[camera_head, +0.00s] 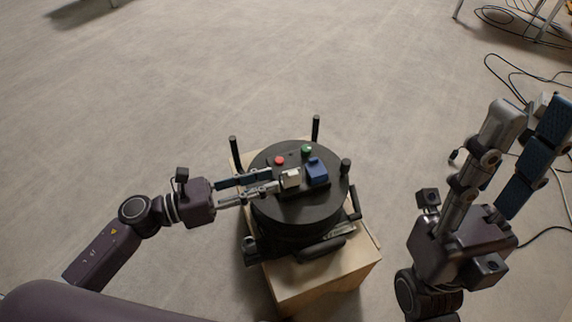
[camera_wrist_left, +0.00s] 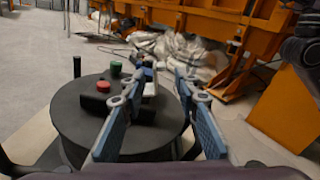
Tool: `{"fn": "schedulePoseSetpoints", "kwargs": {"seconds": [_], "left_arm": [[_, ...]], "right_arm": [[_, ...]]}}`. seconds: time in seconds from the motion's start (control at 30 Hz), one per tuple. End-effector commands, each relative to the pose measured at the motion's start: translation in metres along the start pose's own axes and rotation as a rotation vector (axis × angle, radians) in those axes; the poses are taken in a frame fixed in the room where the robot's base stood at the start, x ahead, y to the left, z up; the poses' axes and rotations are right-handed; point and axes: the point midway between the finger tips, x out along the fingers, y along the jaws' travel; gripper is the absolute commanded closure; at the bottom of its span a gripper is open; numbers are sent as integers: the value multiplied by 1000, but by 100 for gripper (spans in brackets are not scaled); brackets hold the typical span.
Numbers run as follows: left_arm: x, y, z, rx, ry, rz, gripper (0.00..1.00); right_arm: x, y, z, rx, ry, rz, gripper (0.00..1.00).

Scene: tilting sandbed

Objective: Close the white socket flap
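The white socket (camera_head: 290,179) sits on a black block on top of a round black plate (camera_head: 290,212). It is small and partly behind my left fingers, so I cannot tell the angle of its flap. In the left wrist view the white part (camera_wrist_left: 150,88) shows beyond and between the fingertips. My left gripper (camera_head: 275,183) reaches in from the left, its fingertips close beside the white socket; the wrist view shows the fingers (camera_wrist_left: 160,80) apart. I cannot tell whether they touch it. My right gripper (camera_head: 534,108) is raised at the right, fingers apart and empty, away from the plate.
A blue socket (camera_head: 317,172) stands right of the white one. A red button (camera_head: 280,160) and a green button (camera_head: 307,149) sit behind. Upright black posts (camera_head: 316,128) ring the plate, which rests on a wooden box (camera_head: 325,285). Cables lie on the floor at right.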

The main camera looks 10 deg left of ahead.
Motion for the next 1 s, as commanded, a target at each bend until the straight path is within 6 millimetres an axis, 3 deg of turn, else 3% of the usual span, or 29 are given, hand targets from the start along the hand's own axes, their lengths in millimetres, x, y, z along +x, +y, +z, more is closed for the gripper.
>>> {"fn": "schedulePoseSetpoints", "kwargs": {"seconds": [0.4, 0.77, 1.0], "left_arm": [[61, 1, 0, 1, -3, 0, 71], [68, 1, 0, -1, -1, 2, 71], [68, 0, 0, -1, -1, 1, 95]], "right_arm": [[-10, 0, 3, 3, -13, 7, 65], [-11, 0, 3, 3, -16, 8, 65], [-10, 0, 2, 3, -9, 6, 65]]}}
